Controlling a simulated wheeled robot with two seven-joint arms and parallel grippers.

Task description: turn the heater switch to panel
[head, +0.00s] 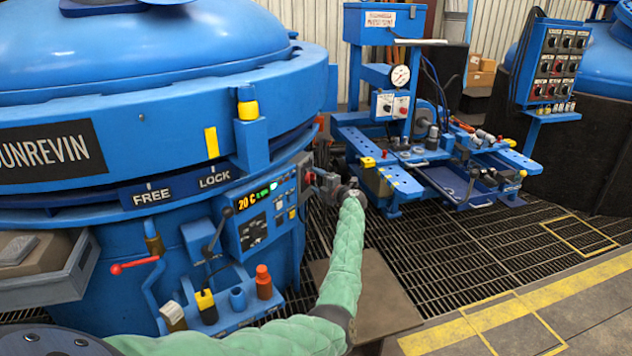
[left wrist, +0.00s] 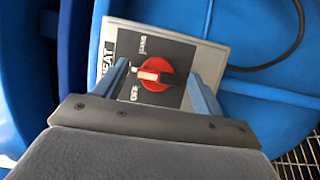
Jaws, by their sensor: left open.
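The heater switch (left wrist: 157,75) is a red round knob with a white pointer bar, on a grey plate (left wrist: 185,53) marked HEAT in the left wrist view. The bar lies roughly crosswise, its white end toward the left. Small labels sit above and at the lower left of the knob; their text is hard to read. My left gripper (left wrist: 160,72) is open, one finger on each side of the knob; contact cannot be told. My right gripper is not in view.
The blue furnace (head: 120,235) fills the left, with a display panel (head: 262,212) and a red-tipped lever (head: 133,265) on its front. A blue workbench (head: 440,180) stands behind my arm. A control box (head: 557,65) is at the right. The grated floor to the right is mostly clear.

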